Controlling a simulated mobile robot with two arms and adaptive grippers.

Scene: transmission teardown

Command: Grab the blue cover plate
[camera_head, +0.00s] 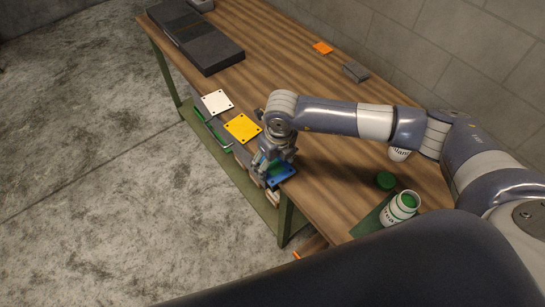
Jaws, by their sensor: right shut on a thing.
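The blue cover plate (284,174) is near the front edge of the wooden table, at the right end of a row of plates. My right gripper (271,165) reaches down over it and is shut on it; the fingers and wrist hide its left part. I cannot tell whether the plate is lifted off what lies under it. A yellow plate (242,128) and a white plate (217,102) lie to the left along the same edge, apart from the gripper. My left gripper does not show.
A dark case (208,50) lies at the far left of the wooden table (285,75). A grey block (355,72) and an orange plate (322,47) lie near the wall. The table's middle is clear.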

